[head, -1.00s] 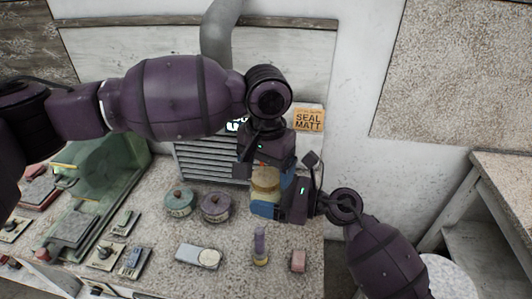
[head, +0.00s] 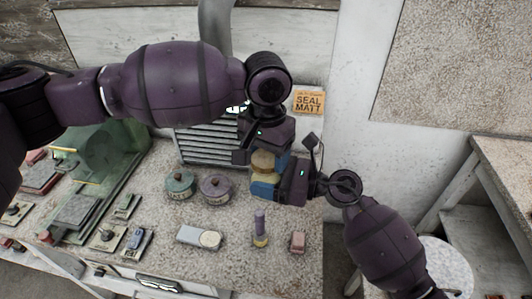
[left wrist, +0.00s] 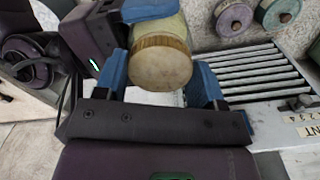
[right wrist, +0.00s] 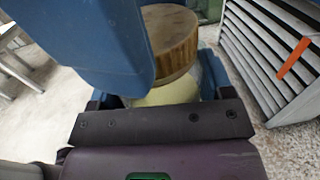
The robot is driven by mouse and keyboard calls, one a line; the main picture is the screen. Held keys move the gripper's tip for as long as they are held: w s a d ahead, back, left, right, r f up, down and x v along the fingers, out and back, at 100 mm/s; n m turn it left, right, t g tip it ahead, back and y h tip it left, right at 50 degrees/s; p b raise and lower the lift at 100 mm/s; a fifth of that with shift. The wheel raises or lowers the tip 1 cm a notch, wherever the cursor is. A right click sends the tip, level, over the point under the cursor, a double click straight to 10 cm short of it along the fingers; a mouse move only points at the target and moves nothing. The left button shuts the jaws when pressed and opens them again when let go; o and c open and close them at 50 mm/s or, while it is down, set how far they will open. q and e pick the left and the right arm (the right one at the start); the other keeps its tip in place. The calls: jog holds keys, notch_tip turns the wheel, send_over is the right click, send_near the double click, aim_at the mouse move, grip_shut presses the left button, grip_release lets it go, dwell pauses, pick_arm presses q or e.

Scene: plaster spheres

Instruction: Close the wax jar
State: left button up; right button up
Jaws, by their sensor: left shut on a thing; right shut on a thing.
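The wax jar (head: 264,179) is pale yellow and upright in the head view. My right gripper (head: 266,190) is shut on its body, blue fingers around it. The round wooden lid (head: 262,160) is at the jar's mouth, level and in line with it; I cannot tell whether it is fully seated. My left gripper (left wrist: 158,82) is shut on the lid from above; the left wrist view shows the lid's flat top (left wrist: 160,65) between its blue fingers. The right wrist view shows the lid's brown rim (right wrist: 170,45) just above the pale jar (right wrist: 175,92).
A green lidded pot (head: 180,184) and a purple one (head: 215,187) stand left of the jar. A grey block (head: 199,237), a purple-topped stick (head: 260,230) and a pink block (head: 298,242) lie in front. A slatted grey unit (head: 205,145) stands behind. The bench's right edge is near.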

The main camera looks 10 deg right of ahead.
pick_arm(q)
jog(key=m, duration=1.1)
jog(key=o, duration=1.1)
notch_tip(320, 180, up, 12)
jog(key=shift+f, duration=0.1)
